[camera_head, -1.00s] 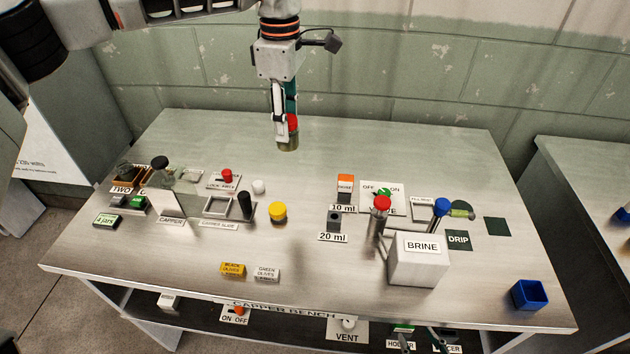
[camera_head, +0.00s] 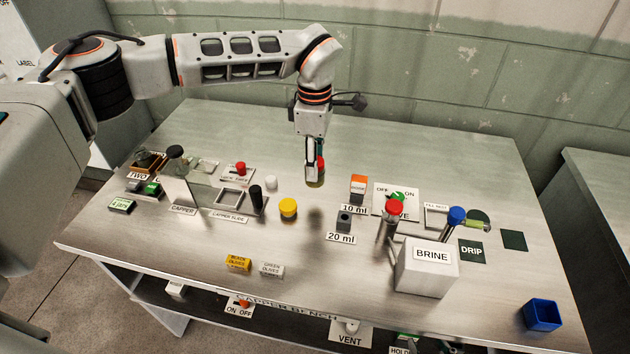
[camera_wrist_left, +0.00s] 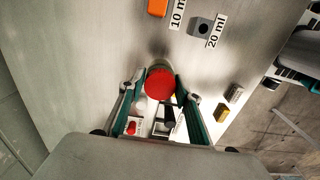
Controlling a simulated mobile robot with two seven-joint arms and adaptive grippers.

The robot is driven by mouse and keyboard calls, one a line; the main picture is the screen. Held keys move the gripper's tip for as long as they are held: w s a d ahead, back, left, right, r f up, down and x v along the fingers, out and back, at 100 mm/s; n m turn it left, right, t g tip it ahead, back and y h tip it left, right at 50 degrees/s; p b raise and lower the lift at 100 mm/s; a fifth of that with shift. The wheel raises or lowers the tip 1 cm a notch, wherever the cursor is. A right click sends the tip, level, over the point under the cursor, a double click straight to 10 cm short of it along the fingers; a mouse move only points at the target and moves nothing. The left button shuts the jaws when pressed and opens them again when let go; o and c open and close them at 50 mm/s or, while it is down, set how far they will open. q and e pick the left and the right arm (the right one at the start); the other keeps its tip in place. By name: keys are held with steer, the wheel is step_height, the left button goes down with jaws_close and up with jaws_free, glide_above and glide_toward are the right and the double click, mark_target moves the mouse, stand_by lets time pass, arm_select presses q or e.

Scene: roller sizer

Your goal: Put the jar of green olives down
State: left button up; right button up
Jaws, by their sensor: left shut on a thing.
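My left gripper (camera_head: 315,172) is shut on the jar of green olives (camera_head: 316,182), which has a red lid. The jar is upright and held above the bench, with a dark shadow on the surface below and in front of it. In the left wrist view the red lid (camera_wrist_left: 160,84) sits between the two fingers (camera_wrist_left: 160,100). The jar's contents are mostly hidden by the fingers and lid. My right gripper is not in view.
The bench top (camera_head: 300,240) is clear around the shadow. A yellow round knob (camera_head: 288,207), the 20 ml block (camera_head: 344,221) and the orange-topped 10 ml block (camera_head: 358,187) stand nearby. The brine box (camera_head: 425,268) and blue bin (camera_head: 541,315) are to the right.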

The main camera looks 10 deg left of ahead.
arm_select(q)
steer(key=shift+f, duration=3.1)
steer(key=shift+f, duration=0.1)
steer(key=o, duration=1.2)
